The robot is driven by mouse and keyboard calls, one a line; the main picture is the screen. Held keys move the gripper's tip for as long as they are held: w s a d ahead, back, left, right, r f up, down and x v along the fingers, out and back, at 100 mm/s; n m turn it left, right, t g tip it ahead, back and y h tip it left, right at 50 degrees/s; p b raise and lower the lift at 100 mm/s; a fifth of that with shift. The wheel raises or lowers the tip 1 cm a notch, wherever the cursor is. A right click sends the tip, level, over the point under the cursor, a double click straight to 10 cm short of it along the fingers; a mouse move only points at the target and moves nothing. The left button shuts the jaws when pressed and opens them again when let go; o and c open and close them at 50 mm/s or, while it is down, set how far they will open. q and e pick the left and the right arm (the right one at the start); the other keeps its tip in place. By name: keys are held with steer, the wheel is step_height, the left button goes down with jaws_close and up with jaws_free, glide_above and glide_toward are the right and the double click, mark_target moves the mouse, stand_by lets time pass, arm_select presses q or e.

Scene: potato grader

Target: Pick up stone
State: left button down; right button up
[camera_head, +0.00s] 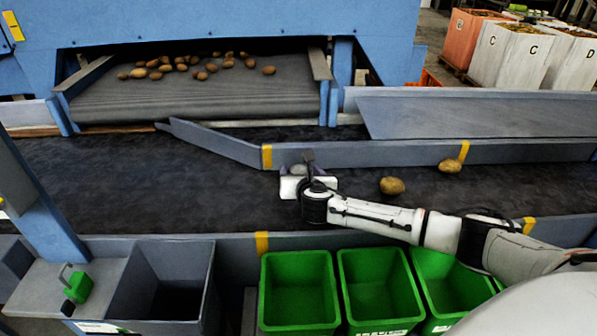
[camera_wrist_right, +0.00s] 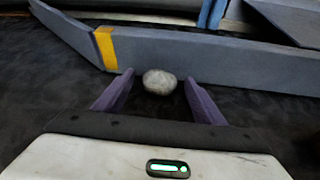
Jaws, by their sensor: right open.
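A grey, rounded stone (camera_wrist_right: 160,81) lies on the dark belt, close to the blue side rail. In the wrist view it sits just ahead of and between the fingertips of my right gripper (camera_wrist_right: 154,88), which is open with a purple finger on each side. In the head view the stone (camera_head: 298,169) is partly hidden by my right gripper (camera_head: 302,165), which reaches in over the belt from the right. My left gripper is not in view.
Two potatoes (camera_head: 392,185) (camera_head: 449,166) lie on the belt to the right. A blue rail (camera_head: 350,155) with yellow marks runs behind the stone. Green bins (camera_head: 299,262) and a grey bin (camera_head: 185,252) stand in front. Several potatoes lie on the upper conveyor (camera_head: 200,97).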

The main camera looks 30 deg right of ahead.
steer(key=c, duration=1.2)
